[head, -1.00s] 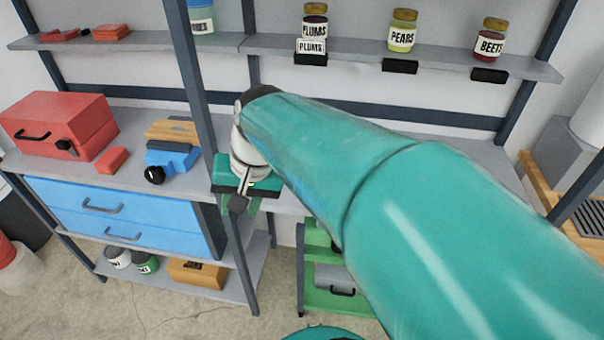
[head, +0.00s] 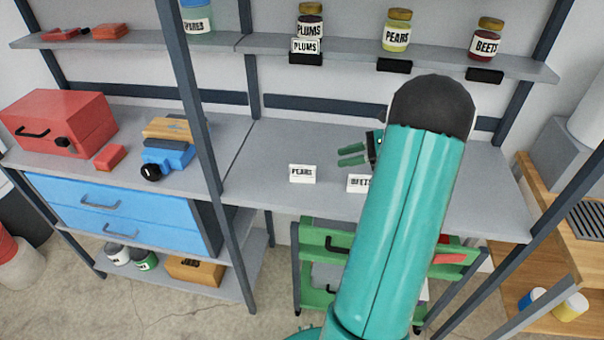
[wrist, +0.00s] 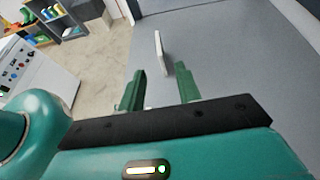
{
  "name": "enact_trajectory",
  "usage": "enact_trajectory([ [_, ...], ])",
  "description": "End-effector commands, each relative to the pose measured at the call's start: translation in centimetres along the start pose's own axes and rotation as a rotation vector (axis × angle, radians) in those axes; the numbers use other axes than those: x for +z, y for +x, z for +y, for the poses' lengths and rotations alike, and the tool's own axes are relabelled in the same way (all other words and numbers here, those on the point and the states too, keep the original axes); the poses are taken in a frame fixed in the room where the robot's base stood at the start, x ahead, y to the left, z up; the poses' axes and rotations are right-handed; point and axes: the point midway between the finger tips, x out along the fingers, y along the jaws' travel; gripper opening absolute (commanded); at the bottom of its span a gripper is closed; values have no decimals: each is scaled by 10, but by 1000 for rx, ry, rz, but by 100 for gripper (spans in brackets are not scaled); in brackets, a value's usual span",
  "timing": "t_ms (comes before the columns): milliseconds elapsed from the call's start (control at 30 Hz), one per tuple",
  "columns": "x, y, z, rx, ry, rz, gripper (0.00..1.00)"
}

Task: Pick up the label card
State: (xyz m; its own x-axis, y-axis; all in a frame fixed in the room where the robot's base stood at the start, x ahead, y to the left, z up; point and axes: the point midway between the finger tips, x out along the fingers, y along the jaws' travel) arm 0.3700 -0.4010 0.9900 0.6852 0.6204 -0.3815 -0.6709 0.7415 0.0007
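A white PEARS label card (head: 302,173) stands near the front edge of the workbench. A white BEETS label card (head: 359,183) stands to its right, partly hidden by my arm. My gripper (head: 338,156) is above the bench, with its green fingers pointing left in the head view. The fingers are apart and nothing is between them. In the wrist view, a thin white card (wrist: 160,50), seen nearly edge-on, stands ahead of my open gripper (wrist: 160,74), between the lines of the two fingers. It appears to be the PEARS card.
A shelf above holds a PLUMS jar (head: 310,20) with a PLUMS card (head: 305,46) below it. Black holders sit below the PEARS jar (head: 396,32) and BEETS jar (head: 487,40), without cards. A post (head: 188,90) stands left of the clear bench top (head: 265,150).

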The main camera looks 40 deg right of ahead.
Motion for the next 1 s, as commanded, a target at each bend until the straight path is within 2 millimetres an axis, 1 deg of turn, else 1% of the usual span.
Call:
enact_trajectory([
  [67, -1, 8, 0, 0, 3, -4, 34],
  [400, -1, 69, 1, 2, 0, -1, 34],
  [500, -1, 78, 1, 1, 0, 0, 34],
  [667, -1, 88, 2, 2, 0, 0, 34],
  [900, -1, 123, 3, 3, 1, 0, 34],
  [1000, -1, 133, 2, 1, 1, 1, 34],
])
